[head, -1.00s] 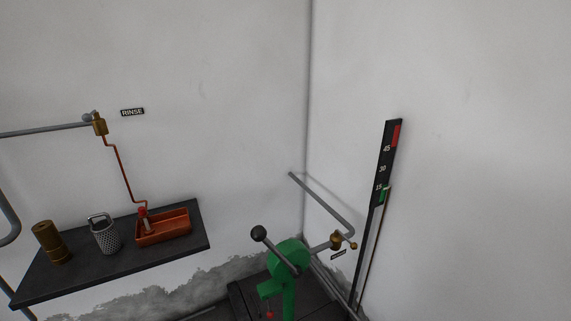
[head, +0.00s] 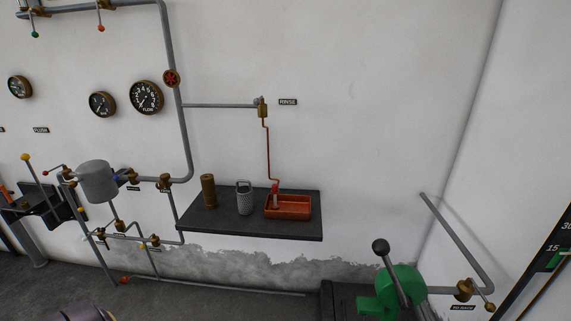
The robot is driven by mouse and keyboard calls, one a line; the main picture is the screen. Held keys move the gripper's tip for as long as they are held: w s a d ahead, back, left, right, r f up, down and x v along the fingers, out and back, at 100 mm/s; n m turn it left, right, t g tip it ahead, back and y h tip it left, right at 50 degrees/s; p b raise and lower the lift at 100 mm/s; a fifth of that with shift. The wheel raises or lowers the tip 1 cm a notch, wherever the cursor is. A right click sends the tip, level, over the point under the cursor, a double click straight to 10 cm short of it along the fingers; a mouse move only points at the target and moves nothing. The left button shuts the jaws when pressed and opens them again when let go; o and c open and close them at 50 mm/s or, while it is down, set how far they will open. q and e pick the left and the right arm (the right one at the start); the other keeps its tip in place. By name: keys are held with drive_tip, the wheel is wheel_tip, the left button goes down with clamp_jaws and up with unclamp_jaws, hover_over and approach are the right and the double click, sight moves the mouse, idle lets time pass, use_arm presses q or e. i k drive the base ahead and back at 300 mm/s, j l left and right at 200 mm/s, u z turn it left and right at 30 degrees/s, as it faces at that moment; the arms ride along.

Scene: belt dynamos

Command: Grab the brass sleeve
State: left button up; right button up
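The brass sleeve (head: 208,190) stands upright at the left end of a dark wall shelf (head: 290,229). It is a brownish-gold cylinder. To its right stands a grey perforated basket (head: 244,198) with a handle, apart from it. Neither gripper shows in the head view, so nothing is seen touching the sleeve.
A copper-red tray (head: 288,207) sits on the shelf below the rinse pipe (head: 268,150). A grey pipe runs down just left of the shelf, near a grey canister (head: 97,181) and valves. A green lever machine (head: 391,290) stands at lower right.

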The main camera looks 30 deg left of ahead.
sight(207, 180)
drive_tip(key=u, duration=1.75)
drive_tip(key=z, duration=0.1)
drive_tip(key=i+j, duration=0.05)
